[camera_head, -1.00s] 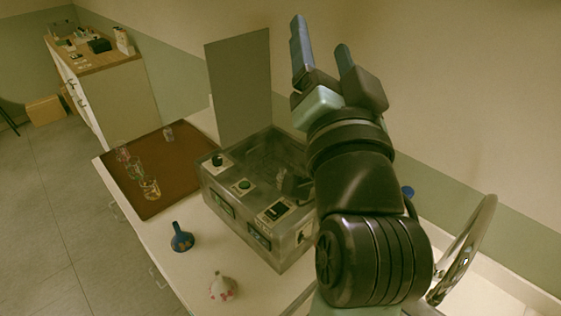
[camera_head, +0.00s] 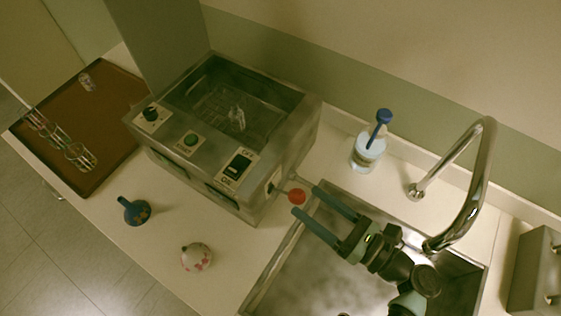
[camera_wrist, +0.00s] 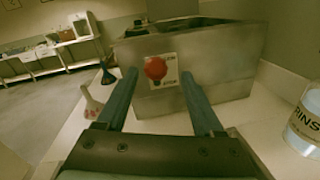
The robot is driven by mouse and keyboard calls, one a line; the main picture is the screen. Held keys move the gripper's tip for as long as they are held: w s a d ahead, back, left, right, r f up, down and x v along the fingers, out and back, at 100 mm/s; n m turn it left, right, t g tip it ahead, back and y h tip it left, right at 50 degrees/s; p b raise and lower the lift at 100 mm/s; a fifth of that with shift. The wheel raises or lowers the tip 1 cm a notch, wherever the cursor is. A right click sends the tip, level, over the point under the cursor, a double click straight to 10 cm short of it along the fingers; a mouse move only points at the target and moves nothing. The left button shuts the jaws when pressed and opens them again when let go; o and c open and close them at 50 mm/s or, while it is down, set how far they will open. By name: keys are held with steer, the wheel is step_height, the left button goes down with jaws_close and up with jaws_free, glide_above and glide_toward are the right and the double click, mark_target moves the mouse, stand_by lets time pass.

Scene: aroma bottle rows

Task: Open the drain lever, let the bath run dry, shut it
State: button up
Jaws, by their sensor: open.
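The bath (camera_head: 212,168) is a grey metal box with an open, dark basin, standing on the counter. Its drain lever (camera_head: 297,196) has a round red knob and sticks out of the right side wall; the red knob (camera_wrist: 155,68) also shows in the wrist view in front of a white label. My gripper (camera_head: 304,199) is open and empty, its two blue-grey fingers pointing at the bath's side. In the wrist view the knob lies between and beyond the fingertips (camera_wrist: 158,75). Touching cannot be told. A wire rack or clear item shows inside the basin; the water level is unclear.
A sink (camera_head: 330,283) with a curved tap (camera_head: 478,180) lies right, under my arm. A rinse bottle (camera_head: 367,150) stands behind. A blue funnel-like item (camera_head: 134,211) and a round spotted bottle (camera_head: 196,257) stand in front. A brown tray (camera_head: 110,150) holds several glasses.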

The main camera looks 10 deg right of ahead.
mark_target(290, 191)
steer(key=x, duration=0.3)
steer(key=p+x, duration=0.1)
steer(key=x, duration=0.2)
steer(key=shift+a+r+p, duration=0.2)
steer(key=shift+a+p, duration=0.1)
steer(key=shift+a, duration=0.15)
steer(key=shift+w+f, duration=0.1)
jaws_close()
stand_by(0.9)
